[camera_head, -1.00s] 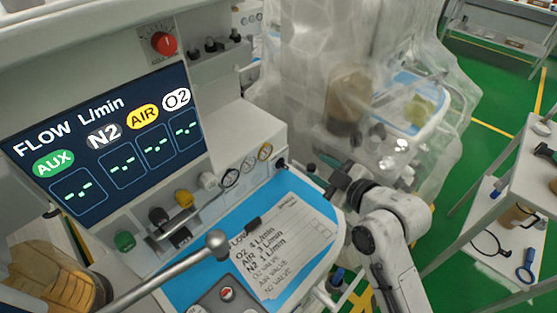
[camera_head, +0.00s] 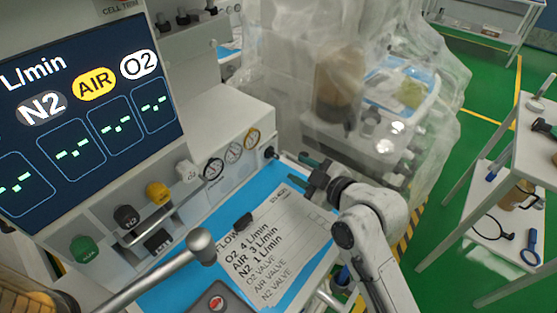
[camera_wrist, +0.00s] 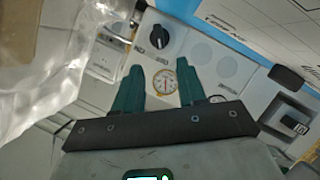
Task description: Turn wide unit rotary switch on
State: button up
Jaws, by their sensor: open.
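The wide unit (camera_head: 235,120) with its flow screen fills the left of the head view. A black round knob (camera_head: 270,153) sits at the right end of its gauge row. In the wrist view a black rotary knob (camera_wrist: 159,37) with a light pointer mark shows on a pale panel, just beyond the fingertips. It appears to be the same knob; I cannot read its setting. My gripper (camera_head: 306,172) is to the right of the knob, apart from it. In the wrist view my gripper (camera_wrist: 160,68) has its two teal fingers spread, with a gauge (camera_wrist: 165,81) visible between them.
A blue work surface (camera_head: 165,292) with a paper list (camera_head: 275,245) lies below the panel. A metal lever with a ball end (camera_head: 201,240) crosses in front. A plastic-draped unit (camera_head: 345,90) stands behind my gripper. A white shelf cart (camera_head: 500,200) is at the right.

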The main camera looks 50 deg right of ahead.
aim_at(275, 156)
jog(key=x, duration=0.9)
jog(key=shift+w+f+p, duration=0.15)
jog(key=shift+w+p, duration=0.15)
jog(key=shift+p, duration=0.05)
jog(key=shift+c, duration=0.3)
grip_shut()
